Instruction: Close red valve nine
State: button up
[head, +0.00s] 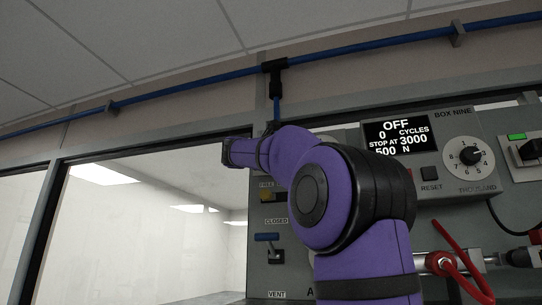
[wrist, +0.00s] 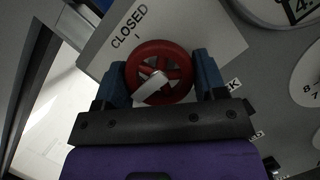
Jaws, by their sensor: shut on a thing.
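In the wrist view, a red handwheel valve (wrist: 181,55) sits in front of a pale plate (wrist: 220,35) marked "CLOSED" with a small line beside the word. A white bar (wrist: 150,88) lies across the wheel from its centre toward the lower left. My gripper (wrist: 161,74) has one blue finger on each side of the wheel and is shut on its rim. In the head view, my purple arm reaches up and left across the panel. The red valve and my fingers cannot be made out there.
In the head view, a display (head: 400,136) on a grey panel reads OFF and 0 cycles. A blue lever (head: 267,237) is at left.

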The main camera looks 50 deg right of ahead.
jog(key=m+g+y, duration=0.1)
jog(key=m+g, duration=0.1)
jog(key=m, duration=0.3)
jog(key=shift+w, duration=0.1)
jog(key=m, duration=0.2)
jog(key=m+g+y, duration=0.1)
jog(key=m, duration=0.2)
jog(key=shift+r+y, duration=0.15)
jog(key=shift+y, duration=0.15)
jog(key=m+y, duration=0.1)
jog(key=m, duration=0.3)
jog(key=shift+y, duration=0.4)
jog(key=m+y, duration=0.1)
jog(key=m, duration=0.2)
jog(key=shift+r+m, duration=0.1)
jog(key=shift+m, duration=0.2)
jog(key=shift+y, duration=0.3)
jog(key=shift+t, duration=0.3)
jog(key=o, duration=0.9)
